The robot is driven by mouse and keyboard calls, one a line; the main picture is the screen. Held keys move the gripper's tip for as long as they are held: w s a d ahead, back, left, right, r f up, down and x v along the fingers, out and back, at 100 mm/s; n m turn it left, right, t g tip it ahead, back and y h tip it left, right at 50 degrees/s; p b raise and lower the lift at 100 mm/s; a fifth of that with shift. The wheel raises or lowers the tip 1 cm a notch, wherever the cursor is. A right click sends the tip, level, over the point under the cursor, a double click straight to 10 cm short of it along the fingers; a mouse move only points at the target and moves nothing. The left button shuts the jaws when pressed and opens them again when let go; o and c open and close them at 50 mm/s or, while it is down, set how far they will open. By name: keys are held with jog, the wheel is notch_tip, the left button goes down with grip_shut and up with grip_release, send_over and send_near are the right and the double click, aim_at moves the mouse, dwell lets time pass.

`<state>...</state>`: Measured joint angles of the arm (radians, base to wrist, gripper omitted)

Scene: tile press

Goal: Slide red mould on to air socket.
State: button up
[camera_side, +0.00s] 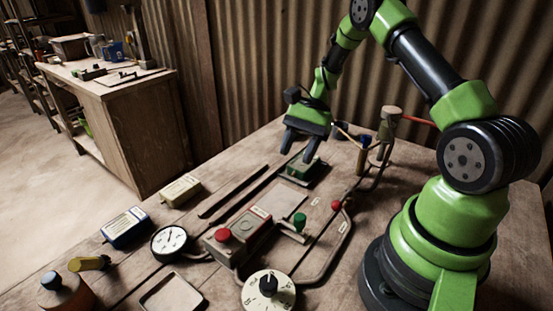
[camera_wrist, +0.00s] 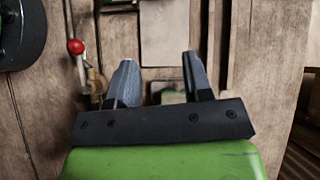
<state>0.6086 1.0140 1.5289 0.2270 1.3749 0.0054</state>
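My gripper (camera_side: 298,152) is open, with its fingers pointing down over a small green block (camera_side: 303,168) near the back of the table. In the wrist view, the fingers of my gripper (camera_wrist: 157,75) are spread apart. Part of the green block (camera_wrist: 172,97) shows between them, partly hidden by the gripper body. I see nothing held. I cannot pick out a red mould in either view. I cannot tell which fitting is the air socket.
A box with a red button (camera_side: 222,235) and a dial gauge (camera_side: 170,241) stand at the front. A green-knobbed valve (camera_side: 299,221) is nearer. Slotted rails (camera_side: 235,190) run left of the block.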

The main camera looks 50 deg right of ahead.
jog(key=o, duration=0.7)
jog(key=a+n, duration=0.1)
jog(key=n, duration=0.1)
jog(key=a+n+g+h, duration=0.1)
jog(key=n, duration=0.1)
jog(key=a+n+h, duration=0.1)
jog(key=n, duration=0.2)
jog(key=shift+a+g, duration=0.3)
jog(key=shift+a, duration=0.1)
notch_tip(320, 180, up, 2)
jog(key=n+t+h, duration=0.2)
jog(key=n+h, duration=0.4)
jog(key=n, duration=2.1)
send_over(249, 222)
jog(key=shift+r, duration=0.15)
notch_tip(249, 222, down, 10)
